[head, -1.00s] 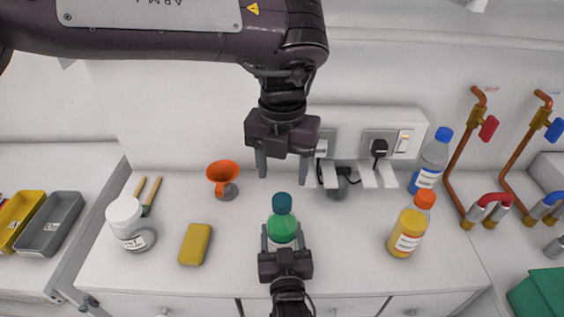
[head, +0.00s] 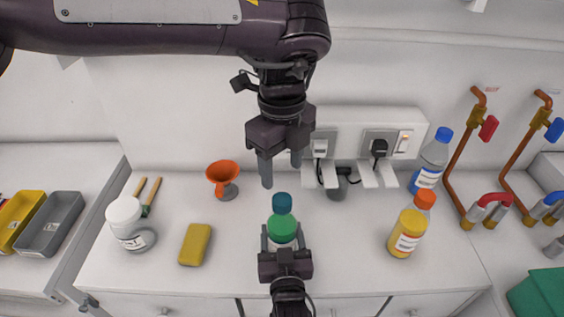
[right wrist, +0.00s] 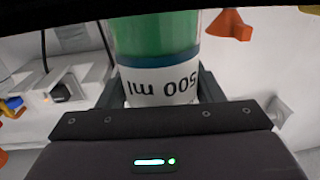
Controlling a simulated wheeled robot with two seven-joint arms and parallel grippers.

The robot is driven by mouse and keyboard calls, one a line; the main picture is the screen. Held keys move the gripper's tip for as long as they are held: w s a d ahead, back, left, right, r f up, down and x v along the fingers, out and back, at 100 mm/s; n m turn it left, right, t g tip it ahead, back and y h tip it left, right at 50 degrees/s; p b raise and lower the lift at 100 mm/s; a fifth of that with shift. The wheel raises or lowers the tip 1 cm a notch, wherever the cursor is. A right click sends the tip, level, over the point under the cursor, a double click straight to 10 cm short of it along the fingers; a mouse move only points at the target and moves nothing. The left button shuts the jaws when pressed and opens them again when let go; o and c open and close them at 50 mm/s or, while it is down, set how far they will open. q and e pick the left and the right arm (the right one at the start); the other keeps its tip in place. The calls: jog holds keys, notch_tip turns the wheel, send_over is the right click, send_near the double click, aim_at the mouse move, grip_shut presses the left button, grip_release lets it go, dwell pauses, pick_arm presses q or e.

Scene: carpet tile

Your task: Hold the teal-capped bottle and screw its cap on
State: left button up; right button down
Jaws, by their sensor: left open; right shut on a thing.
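The teal-capped bottle (head: 283,228) stands upright at the front middle of the counter, with green contents. Its teal cap (head: 282,203) sits on top of the bottle; I cannot tell how tight it is. My right gripper (head: 283,246) is shut around the bottle's lower body from the front. In the right wrist view the bottle's white "500 ml" label (right wrist: 160,87) shows between the fingers. My left gripper (head: 281,171) is open and empty, pointing down above and behind the cap, apart from it.
An orange funnel (head: 222,175), yellow sponge (head: 195,244) and white jar (head: 128,220) stand left. An orange-capped bottle (head: 409,228) and blue-capped bottle (head: 430,163) stand right. Sockets with plugs (head: 379,148) line the back wall. The counter beside the held bottle is clear.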

aim_at(281, 199)
pick_arm(q)
jog(key=shift+f, duration=4)
jog(key=c, duration=1)
jog(key=m, duration=0.6)
jog(key=shift+m, duration=0.4)
jog(key=m, duration=0.8)
jog(key=o, duration=1.1)
jog(key=shift+c, duration=0.2)
